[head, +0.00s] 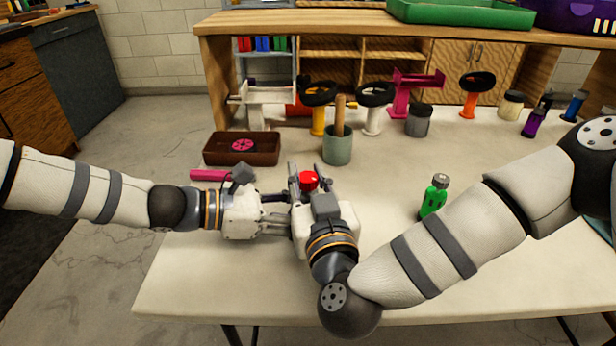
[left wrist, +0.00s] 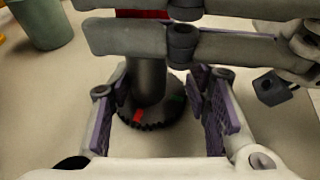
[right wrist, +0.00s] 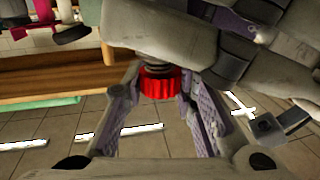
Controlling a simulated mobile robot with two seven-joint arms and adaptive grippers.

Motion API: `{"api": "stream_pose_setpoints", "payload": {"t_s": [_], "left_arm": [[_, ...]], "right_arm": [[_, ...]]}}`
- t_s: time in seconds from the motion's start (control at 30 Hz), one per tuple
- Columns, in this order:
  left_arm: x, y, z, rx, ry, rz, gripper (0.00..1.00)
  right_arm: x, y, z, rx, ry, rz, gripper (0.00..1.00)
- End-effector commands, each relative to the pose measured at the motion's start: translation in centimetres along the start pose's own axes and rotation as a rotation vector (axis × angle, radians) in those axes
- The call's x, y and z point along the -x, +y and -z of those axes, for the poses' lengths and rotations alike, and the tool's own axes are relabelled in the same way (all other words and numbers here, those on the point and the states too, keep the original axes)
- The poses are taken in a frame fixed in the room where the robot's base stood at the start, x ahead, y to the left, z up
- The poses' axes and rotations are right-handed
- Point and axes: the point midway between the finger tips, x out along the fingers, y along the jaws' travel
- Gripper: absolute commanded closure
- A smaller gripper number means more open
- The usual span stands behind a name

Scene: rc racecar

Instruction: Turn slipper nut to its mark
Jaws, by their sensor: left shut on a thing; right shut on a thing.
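A red ribbed nut (right wrist: 160,84) sits between the pads of my right gripper (head: 308,178), which is shut on it. The nut's red top (head: 308,181) also shows in the head view. My right gripper's fingers cross above and hide part of the shaft. Exact pad contact is hard to see.
A brown tray (head: 241,149) with a pink wheel and a grey-green cup (head: 337,146) stand behind. Several coloured stands line the back. The table front is clear.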

Motion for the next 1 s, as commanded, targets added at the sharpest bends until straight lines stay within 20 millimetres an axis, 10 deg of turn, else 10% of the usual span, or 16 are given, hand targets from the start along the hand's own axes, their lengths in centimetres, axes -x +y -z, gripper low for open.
{"api": "stream_pose_setpoints", "payload": {"t_s": [1.0], "left_arm": [[-0.06,-0.21,0.02,-0.002,0.000,0.006,0.81]], "right_arm": [[0.03,0.13,-0.01,0.000,0.000,-0.342,1.00]]}}
